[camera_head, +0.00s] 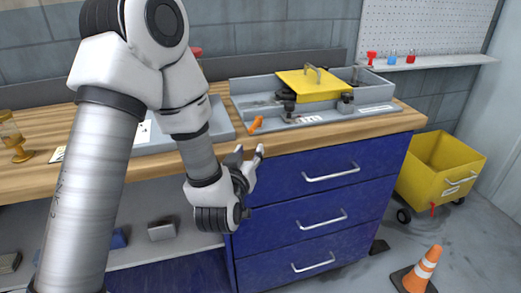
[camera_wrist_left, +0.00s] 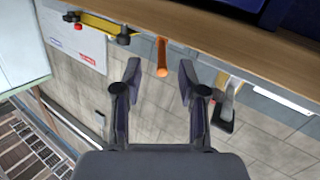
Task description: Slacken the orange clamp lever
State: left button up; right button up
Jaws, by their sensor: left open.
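The orange clamp lever (camera_head: 256,124) is a short bar at the front left corner of the grey fixture tray (camera_head: 300,121) on the bench. It also shows in the left wrist view (camera_wrist_left: 161,58), beyond my fingertips and roughly in line with the gap between them. My left gripper (camera_head: 250,152) is just in front of the bench edge, below the lever in the head view. Its two fingers are apart in the left wrist view (camera_wrist_left: 159,78), with nothing between them. The lever and the fingers appear apart. My right gripper is not in view.
A yellow plate (camera_head: 312,85) with a handle sits on the fixture, with black clamps beside it. A blue drawer cabinet (camera_head: 310,215) stands under the wooden bench top (camera_head: 395,122). A yellow bin (camera_head: 440,165) and an orange cone (camera_head: 424,268) stand on the floor at right.

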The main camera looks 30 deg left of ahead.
aim_at(252, 126)
pick_arm(q)
jog(key=r, duration=0.1)
jog(key=w+a+r, duration=0.1)
jog(key=shift+w+r+n+t+y+p, duration=0.1)
jog(key=shift+r+n+t+y+p, duration=0.2)
jog(key=x, duration=0.6)
jog(key=shift+w+a+f+p, duration=0.15)
jog(key=shift+a+p, duration=0.05)
jog(key=shift+p, duration=0.1)
grip_shut()
